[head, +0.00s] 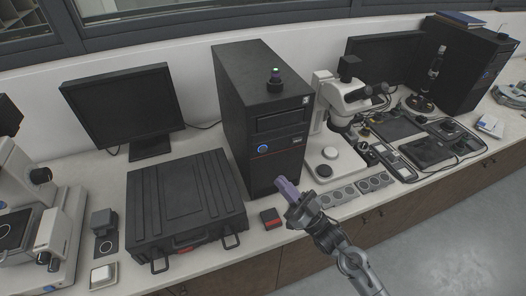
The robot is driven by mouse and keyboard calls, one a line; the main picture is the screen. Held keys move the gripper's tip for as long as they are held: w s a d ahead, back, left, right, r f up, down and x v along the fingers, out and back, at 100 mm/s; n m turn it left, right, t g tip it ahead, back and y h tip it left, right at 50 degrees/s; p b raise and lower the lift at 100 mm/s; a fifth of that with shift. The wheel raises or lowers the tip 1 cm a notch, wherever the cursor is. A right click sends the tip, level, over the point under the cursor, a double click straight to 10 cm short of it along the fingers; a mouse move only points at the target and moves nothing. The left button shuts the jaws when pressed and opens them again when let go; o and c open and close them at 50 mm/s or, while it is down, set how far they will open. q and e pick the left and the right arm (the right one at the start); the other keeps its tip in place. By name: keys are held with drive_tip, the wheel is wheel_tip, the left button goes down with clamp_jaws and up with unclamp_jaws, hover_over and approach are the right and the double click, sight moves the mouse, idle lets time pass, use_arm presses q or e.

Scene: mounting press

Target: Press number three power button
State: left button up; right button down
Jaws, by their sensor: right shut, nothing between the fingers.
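A black computer tower (262,100) stands upright on the counter in the middle. Its round power button (262,149) shows a blue ring on the lower left of the front face. A small white label (304,100) is near the front's top right corner; its mark is too small to read. My right gripper (287,186) has purple fingertips and is shut and empty. It is in front of the tower's lower front, below and right of the button, apart from the button. A second black tower (462,62) at the far right also has a blue button (487,74). My left gripper is out of view.
A black case (186,203) lies left of the tower, with a monitor (120,103) behind it. A small red and black box (270,218) sits near the counter's front edge. A white microscope (342,97) and several grey blocks are to the right.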

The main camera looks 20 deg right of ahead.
sight(263, 149)
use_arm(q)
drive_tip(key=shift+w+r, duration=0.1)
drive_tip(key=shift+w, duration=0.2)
use_arm(e)
drive_tip(key=shift+w, duration=0.15)
use_arm(q)
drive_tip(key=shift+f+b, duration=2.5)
drive_tip(key=shift+b, duration=0.05)
use_arm(e)
drive_tip(key=w, duration=0.8)
drive_tip(key=shift+w+a, duration=0.25)
drive_tip(key=shift+w, duration=0.15)
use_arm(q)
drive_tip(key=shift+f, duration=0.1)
use_arm(e)
drive_tip(key=shift+w, duration=0.2)
drive_tip(key=shift+w, duration=0.25)
